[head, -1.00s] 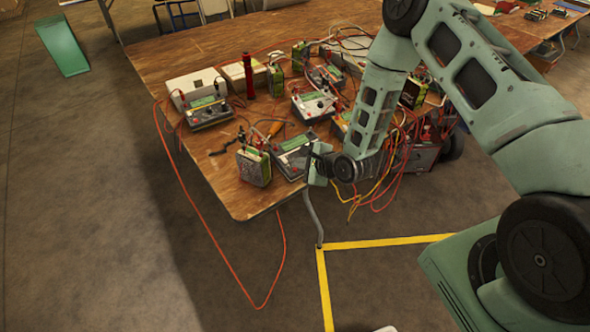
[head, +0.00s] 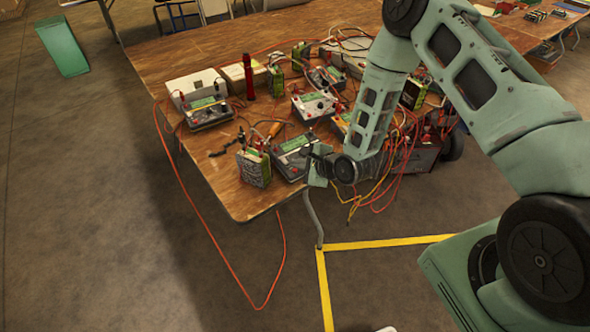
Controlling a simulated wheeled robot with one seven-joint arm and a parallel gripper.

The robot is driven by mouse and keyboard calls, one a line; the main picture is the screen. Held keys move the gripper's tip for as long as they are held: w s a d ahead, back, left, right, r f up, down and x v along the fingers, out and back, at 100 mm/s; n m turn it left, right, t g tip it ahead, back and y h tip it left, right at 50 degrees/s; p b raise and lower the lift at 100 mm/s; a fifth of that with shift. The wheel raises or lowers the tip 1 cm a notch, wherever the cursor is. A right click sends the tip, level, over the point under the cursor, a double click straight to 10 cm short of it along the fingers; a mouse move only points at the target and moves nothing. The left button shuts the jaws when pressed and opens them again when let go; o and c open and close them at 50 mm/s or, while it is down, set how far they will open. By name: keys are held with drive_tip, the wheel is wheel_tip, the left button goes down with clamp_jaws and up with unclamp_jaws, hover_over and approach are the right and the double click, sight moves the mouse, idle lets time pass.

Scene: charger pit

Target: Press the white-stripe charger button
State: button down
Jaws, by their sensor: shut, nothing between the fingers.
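Several chargers with green screens and dark knobs lie on the wooden table (head: 215,180). A grey charger (head: 292,158) is near the front edge, right beside my gripper (head: 310,152). A pale-faced charger (head: 316,104) lies behind it. Another charger (head: 208,113) is at the left, with a yellowish edge. The stripe colours are too small to tell surely, so I cannot say which one has the white stripe. My gripper is shut and empty, at the right side of the grey charger. Whether it touches the charger or its button cannot be told; the wrist hides part of that charger.
A green battery pack (head: 253,167) stands left of the grey charger. A screwdriver (head: 273,130), a red torch (head: 249,78) and many loose cables crowd the table. A red cable (head: 205,235) hangs to the floor. The front-left table corner is bare.

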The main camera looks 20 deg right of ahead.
drive_tip(key=shift+f, duration=0.1)
idle(0.6)
drive_tip(key=shift+w+f+b, duration=0.1)
drive_tip(key=shift+f+b, duration=0.25)
drive_tip(key=shift+b, duration=0.05)
drive_tip(key=shift+f+b, duration=0.35)
idle(0.5)
drive_tip(key=shift+r, duration=0.15)
drive_tip(key=shift+r+p, duration=0.55)
drive_tip(key=shift+r, duration=0.1)
drive_tip(key=r+p, duration=0.1)
drive_tip(key=r, duration=0.1)
drive_tip(key=s+r+p, duration=0.1)
drive_tip(key=r+p, duration=0.1)
drive_tip(key=r, duration=0.1)
drive_tip(key=shift+d+p, duration=0.15)
drive_tip(key=shift+p, duration=0.15)
idle(0.9)
